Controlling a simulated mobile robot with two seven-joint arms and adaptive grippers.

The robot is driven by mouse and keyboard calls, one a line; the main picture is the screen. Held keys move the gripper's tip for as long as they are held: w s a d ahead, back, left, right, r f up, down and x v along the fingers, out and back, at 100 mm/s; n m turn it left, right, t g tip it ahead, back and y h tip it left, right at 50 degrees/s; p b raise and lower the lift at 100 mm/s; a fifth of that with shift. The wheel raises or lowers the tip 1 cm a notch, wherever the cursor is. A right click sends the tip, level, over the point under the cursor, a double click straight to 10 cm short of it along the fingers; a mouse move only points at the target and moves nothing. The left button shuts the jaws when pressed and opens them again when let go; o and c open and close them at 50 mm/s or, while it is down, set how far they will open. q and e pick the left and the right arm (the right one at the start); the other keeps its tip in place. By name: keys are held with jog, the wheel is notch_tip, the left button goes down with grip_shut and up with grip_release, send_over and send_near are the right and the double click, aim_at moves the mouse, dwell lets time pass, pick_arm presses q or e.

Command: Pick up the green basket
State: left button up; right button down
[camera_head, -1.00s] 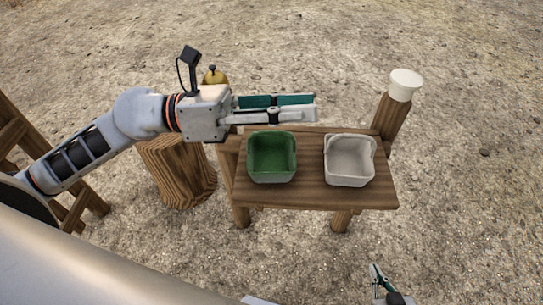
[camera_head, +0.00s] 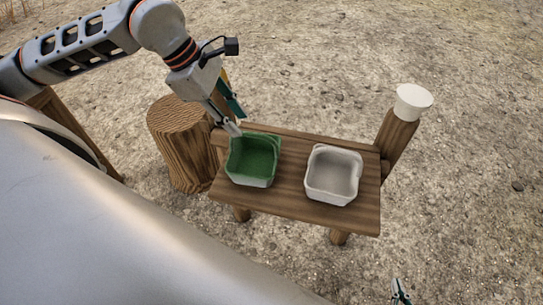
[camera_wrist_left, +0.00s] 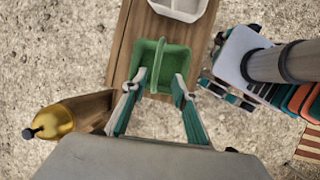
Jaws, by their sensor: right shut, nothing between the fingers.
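The green basket (camera_head: 254,160) sits upright on the left part of the small wooden table (camera_head: 290,205). It also shows in the left wrist view (camera_wrist_left: 176,62), with a green handle standing across its middle. My left gripper (camera_head: 237,122) is at the basket's far left rim, pointing down. In the left wrist view its two fingers (camera_wrist_left: 155,88) are spread apart on either side of the basket's near end. I cannot tell whether they touch it. My right gripper (camera_head: 401,292) is partly visible at the bottom edge, shut and empty, away from the table.
A white basket (camera_head: 333,175) sits beside the green one on the right. A post with a white top (camera_head: 413,101) stands at the table's right end. A wooden stump (camera_head: 180,145) stands left of the table, close to my left arm. A golden object (camera_wrist_left: 50,121) is near the left gripper.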

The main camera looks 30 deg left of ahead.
aim_at(252, 134)
pick_arm(q)
jog(key=shift+x, duration=1.25)
jog(key=x, duration=0.1)
jog(key=p+x, duration=0.1)
jog(key=x, duration=0.2)
jog(key=shift+w+d, duration=0.25)
jog(key=shift+w, duration=0.15)
jog(key=shift+w+d+f, duration=0.1)
jog(key=shift+w+f, duration=0.05)
jog(key=shift+f, duration=0.3)
grip_shut()
